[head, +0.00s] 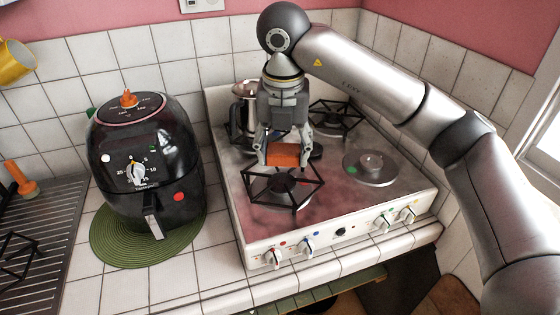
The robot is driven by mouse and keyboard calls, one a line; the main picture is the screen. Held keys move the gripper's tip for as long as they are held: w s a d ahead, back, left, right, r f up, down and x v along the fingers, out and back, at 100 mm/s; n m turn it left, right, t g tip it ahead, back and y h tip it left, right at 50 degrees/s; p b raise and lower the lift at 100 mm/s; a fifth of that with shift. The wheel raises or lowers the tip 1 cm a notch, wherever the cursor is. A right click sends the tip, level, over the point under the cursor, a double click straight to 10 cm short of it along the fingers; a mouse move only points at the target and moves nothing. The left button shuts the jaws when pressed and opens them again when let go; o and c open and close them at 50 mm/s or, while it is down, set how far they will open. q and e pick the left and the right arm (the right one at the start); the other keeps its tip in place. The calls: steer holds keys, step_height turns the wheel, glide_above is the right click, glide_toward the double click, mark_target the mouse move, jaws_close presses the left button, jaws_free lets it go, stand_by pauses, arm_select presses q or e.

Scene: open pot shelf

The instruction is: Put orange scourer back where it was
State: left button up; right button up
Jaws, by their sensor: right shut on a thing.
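The orange scourer (283,155) is a small orange block above the stove's front left burner. My right gripper (284,150) points down over the stove with a finger on each side of the scourer, and it is shut on it. The scourer appears to be held over the black pan support; the exact gap below it is hard to tell. My left gripper is not in the head view.
A black air fryer (160,205) stands on a green round mat (108,245) at left. The white stove (250,225) has black pan supports (284,188) and a round hotplate (370,168). A metal pot (241,112) stands behind my gripper. A yellow mug (14,62) hangs at far left.

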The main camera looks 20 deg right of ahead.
steer(key=w+f, duration=0.2)
steer(key=w+d+f, duration=0.1)
steer(key=w+f, duration=0.1)
steer(key=w+f+p, duration=0.1)
steer(key=w+f, duration=0.1)
steer(key=shift+d, duration=0.3)
step_height(320, 180, down, 3)
steer(key=shift+w+d+p, duration=0.1)
steer(key=shift+w+p, duration=0.05)
steer(key=shift+p, duration=0.85)
steer(key=shift+f, duration=0.25)
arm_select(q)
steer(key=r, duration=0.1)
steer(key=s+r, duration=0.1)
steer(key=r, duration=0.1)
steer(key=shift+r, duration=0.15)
arm_select(e)
steer(key=shift+f, duration=0.1)
steer(key=shift+f+b, duration=0.4)
steer(key=shift+f, duration=0.05)
steer(key=o, duration=0.9)
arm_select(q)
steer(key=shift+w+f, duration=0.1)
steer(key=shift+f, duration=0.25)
